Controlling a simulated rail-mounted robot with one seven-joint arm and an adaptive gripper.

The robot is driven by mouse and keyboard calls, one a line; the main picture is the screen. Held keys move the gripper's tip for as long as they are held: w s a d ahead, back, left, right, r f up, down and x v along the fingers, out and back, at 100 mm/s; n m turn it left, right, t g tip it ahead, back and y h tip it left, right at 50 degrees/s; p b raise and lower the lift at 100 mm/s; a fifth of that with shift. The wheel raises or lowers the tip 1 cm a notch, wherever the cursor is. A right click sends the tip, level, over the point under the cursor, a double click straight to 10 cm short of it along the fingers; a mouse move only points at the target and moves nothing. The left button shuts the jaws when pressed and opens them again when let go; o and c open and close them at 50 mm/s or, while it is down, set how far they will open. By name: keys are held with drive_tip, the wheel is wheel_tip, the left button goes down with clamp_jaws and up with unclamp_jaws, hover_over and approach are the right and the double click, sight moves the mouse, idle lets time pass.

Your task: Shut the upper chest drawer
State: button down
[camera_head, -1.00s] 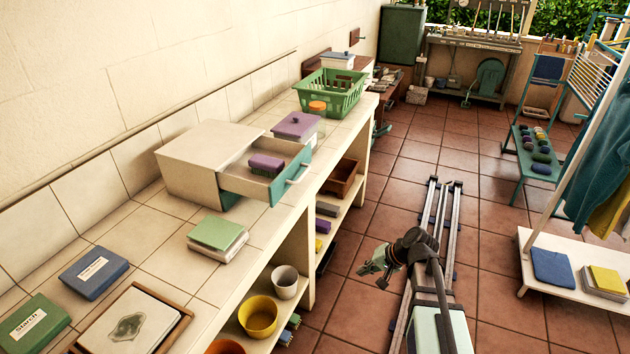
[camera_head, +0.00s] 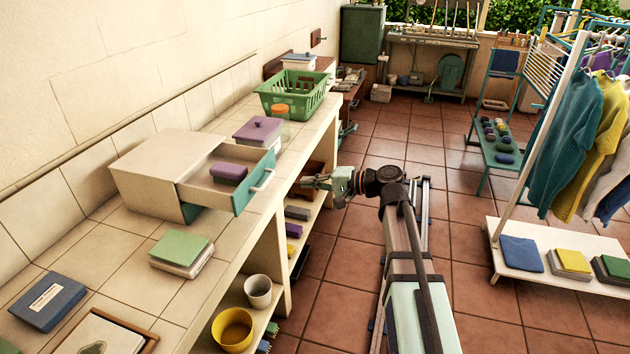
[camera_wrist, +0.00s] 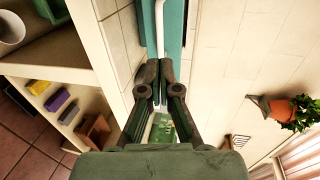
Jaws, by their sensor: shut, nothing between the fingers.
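The chest (camera_head: 150,180) is a cream box on the tiled counter. Its upper drawer (camera_head: 215,187) stands pulled out to the right, with a teal front (camera_head: 241,190) and a pale bar handle (camera_head: 262,180). A purple brush-like block (camera_head: 229,173) lies in the drawer. In the wrist view, my gripper's fingers (camera_wrist: 162,72) are shut and empty, with the teal front (camera_wrist: 174,25) and the handle (camera_wrist: 159,28) just beyond the tips.
A purple-lidded container (camera_head: 257,132) and an orange-lidded jar (camera_head: 280,112) stand close behind the open drawer. A green basket (camera_head: 293,100) is farther back. Green and white books (camera_head: 180,250) lie in front of the chest. Shelves below the counter hold a yellow bowl (camera_head: 232,328).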

sight(268, 182)
drive_tip(key=p+x, duration=0.2)
drive_tip(key=x, duration=0.8)
drive_tip(key=shift+w, duration=0.1)
